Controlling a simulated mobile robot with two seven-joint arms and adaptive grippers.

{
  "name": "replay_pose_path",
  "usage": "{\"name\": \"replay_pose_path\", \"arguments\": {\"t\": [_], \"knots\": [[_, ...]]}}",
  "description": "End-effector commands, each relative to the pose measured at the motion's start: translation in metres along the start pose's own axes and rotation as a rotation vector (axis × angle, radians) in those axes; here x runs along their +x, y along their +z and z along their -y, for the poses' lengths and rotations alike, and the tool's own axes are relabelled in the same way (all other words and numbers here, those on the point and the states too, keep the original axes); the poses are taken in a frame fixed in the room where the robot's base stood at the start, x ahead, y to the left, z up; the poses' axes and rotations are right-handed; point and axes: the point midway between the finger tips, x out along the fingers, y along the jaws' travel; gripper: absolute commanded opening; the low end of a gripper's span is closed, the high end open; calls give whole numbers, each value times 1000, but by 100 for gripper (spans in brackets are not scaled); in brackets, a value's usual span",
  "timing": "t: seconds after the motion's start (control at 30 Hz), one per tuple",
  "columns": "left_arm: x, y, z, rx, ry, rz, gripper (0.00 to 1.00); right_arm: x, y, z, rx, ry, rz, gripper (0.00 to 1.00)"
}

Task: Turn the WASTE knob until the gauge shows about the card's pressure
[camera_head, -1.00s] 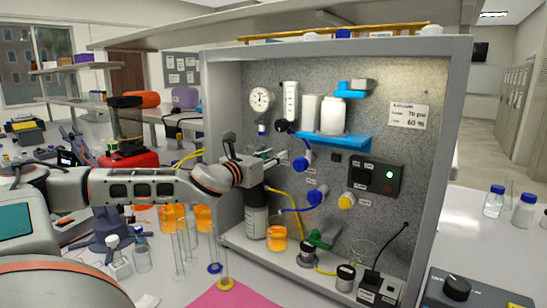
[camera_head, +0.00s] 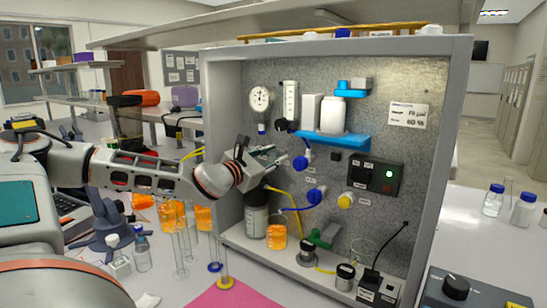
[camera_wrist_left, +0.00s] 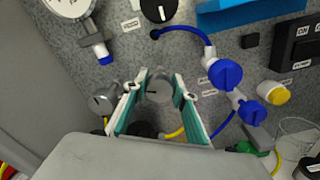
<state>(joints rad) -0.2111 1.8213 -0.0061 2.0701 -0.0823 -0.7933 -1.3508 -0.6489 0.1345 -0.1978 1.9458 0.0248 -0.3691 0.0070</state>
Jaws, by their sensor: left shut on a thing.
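My left gripper (camera_head: 268,160) reaches into the rig at the panel's left side. In the left wrist view its teal-lined fingers (camera_wrist_left: 160,105) close around a grey round knob (camera_wrist_left: 160,86); in the head view the gripper hides this knob. I cannot read the label beside it, so I cannot confirm it is the WASTE knob. The white round gauge (camera_head: 260,99) hangs above the gripper; its needle is too small to read surely. The card (camera_head: 408,115) is at the panel's upper right, with small print giving a psi value and a percentage. My right gripper is out of view.
Two blue knobs (camera_head: 301,162) (camera_head: 317,194) and a yellow knob (camera_head: 346,201) sit right of my gripper. A blue shelf (camera_head: 334,140) holds white containers above. A dark-capped bottle (camera_head: 256,218) stands below the gripper. The rig's left wall (camera_head: 224,110) is close to my wrist.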

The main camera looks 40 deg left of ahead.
Motion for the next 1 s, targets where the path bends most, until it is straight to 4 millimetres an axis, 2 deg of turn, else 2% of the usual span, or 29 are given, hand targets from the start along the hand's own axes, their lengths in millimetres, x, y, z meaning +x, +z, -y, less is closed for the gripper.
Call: {"name": "replay_pose_path", "arguments": {"t": [0.2,0.5,1.0], "knots": [[0,-1,1,187,1,1,5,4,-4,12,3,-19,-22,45],[0,-1,1,356,1,1,5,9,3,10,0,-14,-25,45],[0,0,1,426,1,0,5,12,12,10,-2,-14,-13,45]]}}
